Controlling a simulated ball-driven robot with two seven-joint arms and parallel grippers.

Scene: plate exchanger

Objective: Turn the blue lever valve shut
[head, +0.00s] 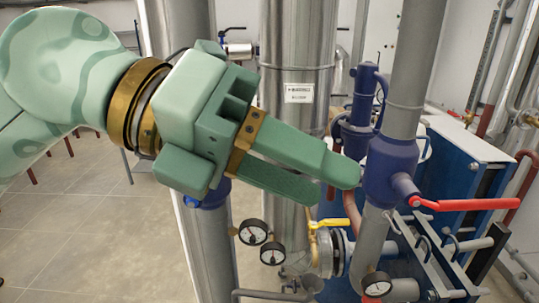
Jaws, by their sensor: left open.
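A blue valve body (389,168) sits on a vertical grey pipe right of centre. Its red lever (470,204) sticks out to the right, about level and across the pipe. My left gripper (328,182) reaches in from the left with its two green fingers apart and nothing seen between them. The upper fingertip ends at the left edge of the valve body in the picture; I cannot tell whether they touch. The lever is on the far side of the valve body from the fingers. My right gripper is not in view.
A yellow-handled valve (330,224) and several pressure gauges (273,253) sit below the fingers. A wide steel pipe (296,60) stands behind. The blue plate exchanger (452,178) with its grey bars is at the right. Tiled floor (80,225) is open at the left.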

